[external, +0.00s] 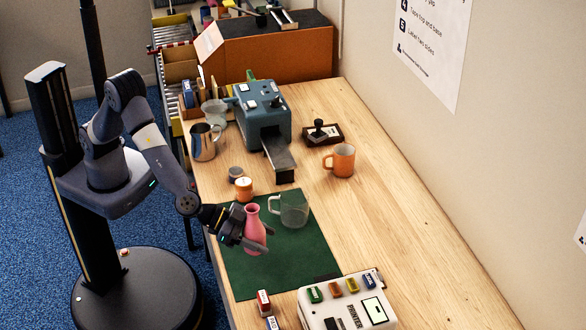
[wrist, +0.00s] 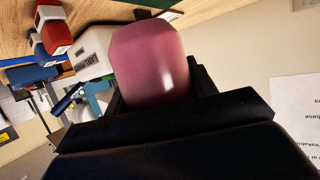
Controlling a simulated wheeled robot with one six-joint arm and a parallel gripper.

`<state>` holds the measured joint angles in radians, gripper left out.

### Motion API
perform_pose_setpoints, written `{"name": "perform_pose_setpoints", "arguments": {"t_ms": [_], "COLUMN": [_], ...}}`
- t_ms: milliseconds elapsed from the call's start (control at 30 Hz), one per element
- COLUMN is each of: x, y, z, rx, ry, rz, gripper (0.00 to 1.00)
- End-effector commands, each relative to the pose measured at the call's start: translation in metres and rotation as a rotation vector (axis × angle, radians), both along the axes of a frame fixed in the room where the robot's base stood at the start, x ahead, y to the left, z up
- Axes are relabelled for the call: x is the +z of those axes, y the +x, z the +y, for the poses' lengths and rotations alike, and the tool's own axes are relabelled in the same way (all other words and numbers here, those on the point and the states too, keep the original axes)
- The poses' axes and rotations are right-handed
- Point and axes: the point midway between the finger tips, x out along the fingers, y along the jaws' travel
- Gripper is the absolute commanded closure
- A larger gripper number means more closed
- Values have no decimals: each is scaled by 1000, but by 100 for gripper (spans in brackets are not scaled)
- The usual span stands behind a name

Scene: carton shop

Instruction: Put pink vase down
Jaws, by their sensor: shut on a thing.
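The pink vase (external: 254,230) is upright over the left part of the green mat (external: 295,258). My gripper (external: 246,240) is shut on the vase from the left, around its body. I cannot tell whether the vase's base touches the mat. In the wrist view the pink vase (wrist: 152,65) fills the middle, between the dark fingers of my gripper (wrist: 160,95). The fingers hide part of it.
A glass mug (external: 291,209) stands just right of the vase. An orange candle-like jar (external: 243,189) is behind it. A white label printer (external: 345,303) stands in front. The mat's right front part is bare. An orange mug (external: 341,160) stands further back.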

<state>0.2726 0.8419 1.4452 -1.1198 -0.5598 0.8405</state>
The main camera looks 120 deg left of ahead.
Motion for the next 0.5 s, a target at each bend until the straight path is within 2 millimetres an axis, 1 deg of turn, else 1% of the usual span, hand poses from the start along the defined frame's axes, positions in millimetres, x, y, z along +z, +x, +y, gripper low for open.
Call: {"name": "perform_pose_setpoints", "arguments": {"t_ms": [33,167,267,400,500], "x": [10,22,26,28,28], "y": [1,10,28,59,79], "z": [0,6,17,39,56], "rx": [1,17,48,104,141], "ry": [-1,1,3,5,5], "rz": [-2,-3,-4,-4,-4], "gripper": [75,75,75,75,75]}}
